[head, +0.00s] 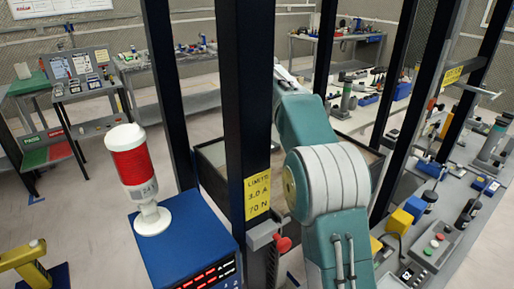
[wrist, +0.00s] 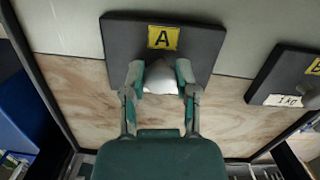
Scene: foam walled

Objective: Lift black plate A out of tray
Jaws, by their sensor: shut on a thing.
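Black plate A (wrist: 205,38), a dark square plate with a yellow label marked A, is in the upper middle of the wrist view. My gripper (wrist: 161,78) is shut on a pale knob (wrist: 160,76) at the near side of this plate. The fingers stand on either side of the knob. The tray (wrist: 70,88) shows a wooden floor and dark edges around it. I cannot tell whether the plate touches the floor. In the head view, the tray's dark wall (head: 208,160) shows partly behind a post and my arm, and the plate is hidden.
A second black plate (wrist: 285,75), with a yellow label and a white tag, lies to the right of plate A. Dark upright posts (head: 246,120) stand close around my arm. A blue box with a red-and-white lamp (head: 132,165) stands at left; benches stand behind.

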